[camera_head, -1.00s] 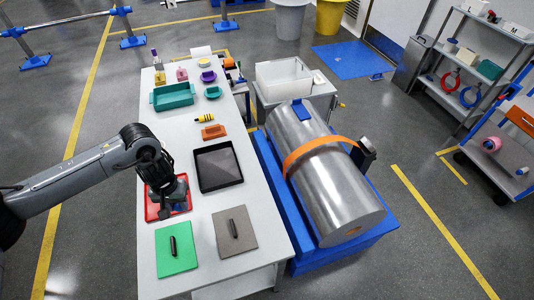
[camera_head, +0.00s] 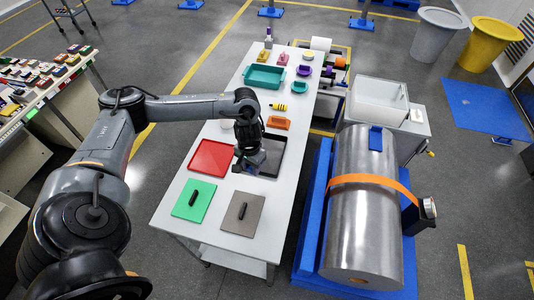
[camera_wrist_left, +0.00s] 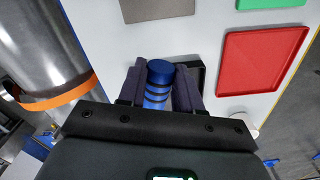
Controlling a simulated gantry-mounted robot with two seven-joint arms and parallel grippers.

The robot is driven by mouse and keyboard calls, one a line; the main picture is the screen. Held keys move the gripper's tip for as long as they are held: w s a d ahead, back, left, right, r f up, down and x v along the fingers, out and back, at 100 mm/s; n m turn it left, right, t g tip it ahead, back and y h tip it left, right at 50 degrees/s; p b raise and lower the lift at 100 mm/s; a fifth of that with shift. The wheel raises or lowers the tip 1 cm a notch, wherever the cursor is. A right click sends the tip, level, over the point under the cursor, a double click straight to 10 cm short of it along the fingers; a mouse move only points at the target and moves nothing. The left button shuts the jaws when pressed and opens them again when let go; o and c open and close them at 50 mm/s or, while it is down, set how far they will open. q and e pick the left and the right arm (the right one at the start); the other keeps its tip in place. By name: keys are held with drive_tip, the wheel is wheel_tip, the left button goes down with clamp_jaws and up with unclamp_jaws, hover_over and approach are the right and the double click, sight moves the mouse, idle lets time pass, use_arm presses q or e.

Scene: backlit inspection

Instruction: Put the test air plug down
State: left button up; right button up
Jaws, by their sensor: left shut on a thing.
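The test air plug (camera_wrist_left: 158,84) is a blue cylinder with dark rings, held between the fingers of my left gripper in the left wrist view. My left gripper (camera_head: 246,164) is shut on it, over the left part of the black tray (camera_head: 275,152) in the head view. In the left wrist view the black tray (camera_wrist_left: 201,73) shows partly behind the plug and right finger. In the head view the plug is hard to make out at the gripper. Whether it touches the tray, I cannot tell. My right gripper is not in view.
An empty red tray (camera_head: 207,158) lies left of the black tray. A green plate (camera_head: 184,206) and a grey plate (camera_head: 232,222), each with a dark handle, lie in front. An orange holder (camera_head: 278,123) and teal bin (camera_head: 264,76) stand behind.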

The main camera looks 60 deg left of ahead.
use_arm(q)
drive_tip(key=shift+s+a+f, duration=0.15)
drive_tip(key=shift+s+a, duration=0.1)
drive_tip(key=shift+s, duration=0.15)
drive_tip(key=shift+a+f, duration=0.15)
drive_tip(key=shift+f, duration=0.1)
drive_tip(key=w+a+f, duration=0.1)
drive_tip(key=a+f, duration=0.1)
drive_tip(key=a, duration=0.1)
drive_tip(key=w+a+f+b, duration=0.1)
drive_tip(key=w+a+f, duration=0.1)
drive_tip(key=a, duration=0.1)
drive_tip(key=w+a+f, duration=0.2)
drive_tip(key=a, duration=0.1)
drive_tip(key=shift+w+a+f, duration=0.2)
drive_tip(key=shift+w+f, duration=0.05)
drive_tip(key=shift+f, duration=0.1)
drive_tip(key=shift+f+b, duration=0.3)
drive_tip(key=shift+f, duration=1.7)
drive_tip(key=shift+f, duration=0.15)
drive_tip(key=o, duration=0.8)
drive_tip(key=shift+c, duration=0.2)
